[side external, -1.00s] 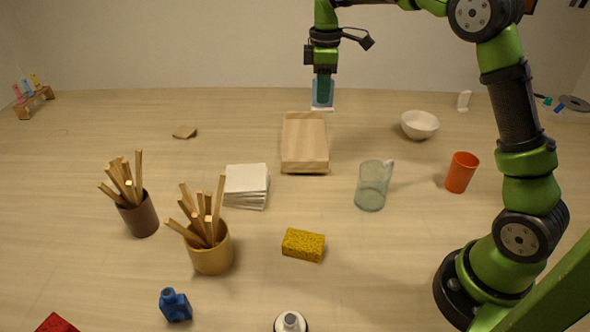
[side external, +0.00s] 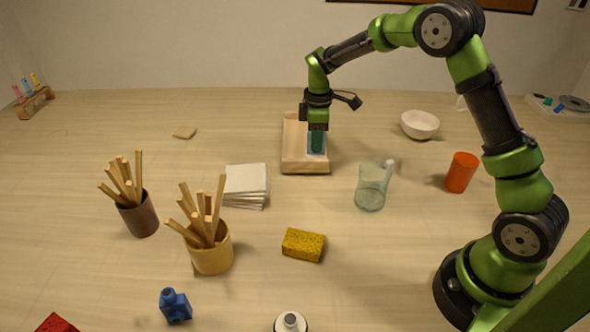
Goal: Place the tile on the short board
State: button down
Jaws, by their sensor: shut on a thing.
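The short board (side external: 293,148) is a pale wooden board lying on the table at the back middle. My gripper (side external: 317,143) points down over its right half and is shut on the tile (side external: 325,145). The tile is small, bluish with a whitish lower edge, and partly hidden by the fingers. It looks upright, low at the board's surface; I cannot tell whether it touches the board.
A stack of white tiles (side external: 246,187) lies left of the board. A glass jug (side external: 371,187) stands to its front right, with an orange cup (side external: 461,172) and white bowl (side external: 420,124) further right. A yellow sponge (side external: 303,245) and stick pots (side external: 211,249) stand nearer.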

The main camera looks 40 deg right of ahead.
jog(key=shift+f, duration=0.55)
jog(key=c, duration=1)
grip_release()
jog(key=shift+f, duration=0.15)
notch_tip(320, 180, up, 12)
jog(key=s+a+r+m+t, duration=0.2)
jog(key=s+a+r+m, duration=0.1)
jog(key=s+r, duration=0.35)
jog(key=s+a+m+t+y, duration=0.1)
jog(key=s+a+m+t, duration=0.1)
jog(key=s+m, duration=0.3)
jog(key=s+a+m+t+y, duration=0.1)
jog(key=s+a+m+t, duration=0.2)
jog(key=s, duration=1)
jog(key=shift+s+a+r+m, duration=0.25)
jog(key=shift+a+r+m, duration=0.1)
jog(key=shift+m, duration=0.65)
